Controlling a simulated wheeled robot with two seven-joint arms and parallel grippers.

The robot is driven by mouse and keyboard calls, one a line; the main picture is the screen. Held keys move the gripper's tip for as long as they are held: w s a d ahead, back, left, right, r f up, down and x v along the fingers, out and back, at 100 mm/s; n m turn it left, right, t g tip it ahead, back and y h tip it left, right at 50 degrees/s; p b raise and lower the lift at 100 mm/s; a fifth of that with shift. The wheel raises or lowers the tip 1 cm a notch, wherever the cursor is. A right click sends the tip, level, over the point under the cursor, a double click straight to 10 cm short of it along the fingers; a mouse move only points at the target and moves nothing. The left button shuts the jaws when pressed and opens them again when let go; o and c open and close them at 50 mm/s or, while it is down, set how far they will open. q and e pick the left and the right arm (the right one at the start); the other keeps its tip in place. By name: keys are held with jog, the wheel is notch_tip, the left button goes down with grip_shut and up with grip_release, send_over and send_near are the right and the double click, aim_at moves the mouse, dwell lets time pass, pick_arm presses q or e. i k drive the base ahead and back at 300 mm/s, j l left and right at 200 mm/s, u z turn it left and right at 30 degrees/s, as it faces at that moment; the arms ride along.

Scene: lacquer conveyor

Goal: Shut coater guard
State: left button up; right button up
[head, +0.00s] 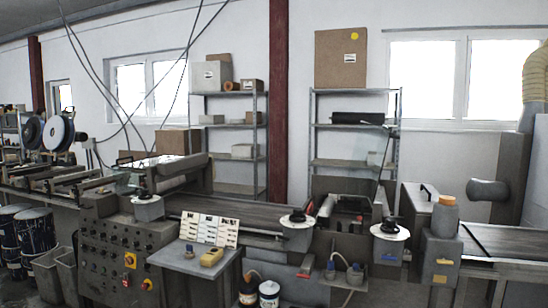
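A coating station (353,242) stands in the conveyor line right of centre. A round-topped knob unit stands at each side of the station, one on the left (298,218) and one on the right (390,230). Neither of my grippers is in view.
A control cabinet (110,250) and a small table (196,262) with cards and a yellow device stand in front of the line. Containers (269,293) sit low beside the table. A grey box with a handle (428,190) is right of the station. Shelves stand behind.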

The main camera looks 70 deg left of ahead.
aim_at(385, 135)
jog(key=i+u, duration=0.15)
jog(key=u, duration=0.3)
jog(key=i+u, duration=0.15)
jog(key=u, duration=0.3)
jog(key=i+l+u, duration=0.15)
jog(key=u, duration=0.3)
jog(key=i+l+u, duration=0.1)
jog(key=u, duration=0.3)
jog(key=l, duration=0.1)
